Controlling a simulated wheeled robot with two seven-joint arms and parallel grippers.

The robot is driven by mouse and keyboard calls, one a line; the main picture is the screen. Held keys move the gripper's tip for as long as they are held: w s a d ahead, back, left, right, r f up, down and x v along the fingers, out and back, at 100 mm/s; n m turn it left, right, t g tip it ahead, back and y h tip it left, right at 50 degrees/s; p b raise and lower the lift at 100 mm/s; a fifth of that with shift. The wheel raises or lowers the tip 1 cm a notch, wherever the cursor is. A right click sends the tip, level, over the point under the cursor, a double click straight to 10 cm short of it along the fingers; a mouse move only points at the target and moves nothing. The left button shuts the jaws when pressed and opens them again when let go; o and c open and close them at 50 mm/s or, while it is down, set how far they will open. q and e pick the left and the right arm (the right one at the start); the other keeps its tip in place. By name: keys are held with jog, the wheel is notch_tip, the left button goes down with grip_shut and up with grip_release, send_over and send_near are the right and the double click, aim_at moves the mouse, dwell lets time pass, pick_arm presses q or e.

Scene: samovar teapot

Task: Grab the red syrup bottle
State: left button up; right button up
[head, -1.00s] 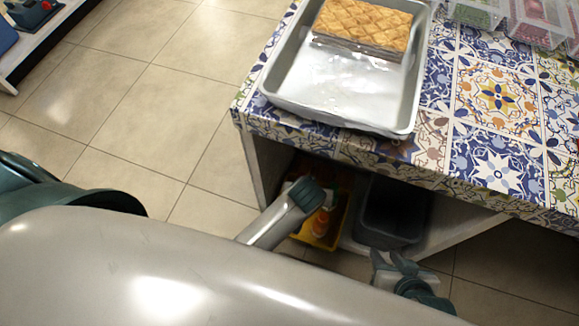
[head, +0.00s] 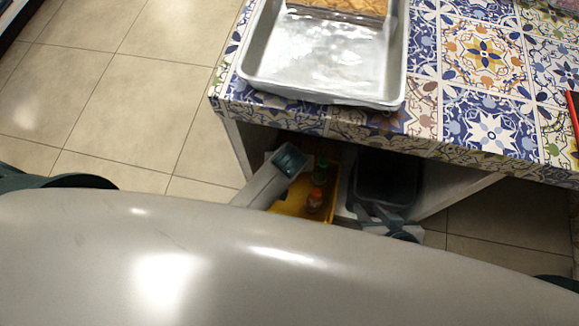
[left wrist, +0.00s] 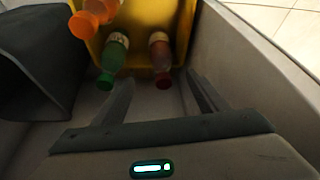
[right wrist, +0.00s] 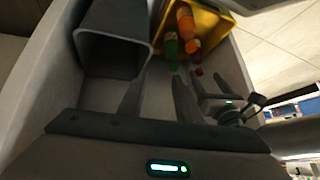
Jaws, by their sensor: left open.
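The red bottle (left wrist: 160,58) lies by a yellow crate (left wrist: 186,28) at the top middle of the left wrist view, its near end pointing towards me. A green bottle (left wrist: 114,62) and orange bottles (left wrist: 84,24) are to its left. My left gripper (left wrist: 158,82) is open; the red bottle's near end appears between its fingertips, but I cannot tell if they touch it. My right gripper (right wrist: 161,78) is open and empty, lower left of the bottles in the right wrist view. It also shows below the counter in the head view (head: 364,212).
A dark grey bin (right wrist: 110,52) stands beside the yellow crate on the lower shelf. The patterned counter top (head: 440,120) hangs above, with a metal tray (head: 320,92) of pastry (head: 345,5). Side panels enclose the shelf. Tiled floor (head: 120,100) is clear at left.

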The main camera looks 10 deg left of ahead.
pick_arm(q)
jog(key=b+x, duration=0.1)
jog(key=x, duration=0.4)
jog(key=b+x, duration=0.1)
jog(key=x, duration=0.2)
jog(key=shift+f, duration=0.25)
jog(key=shift+w+f+b, duration=0.2)
jog(key=shift+f+b, duration=0.1)
pick_arm(e)
jog(key=w+a+r+t+y, duration=0.1)
jog(key=w+a+r+t, duration=0.2)
jog(key=w+r+t, duration=0.1)
jog(key=shift+w+a+r+y, duration=0.3)
jog(key=shift+w+a+r, duration=0.05)
jog(key=shift+w+a, duration=0.05)
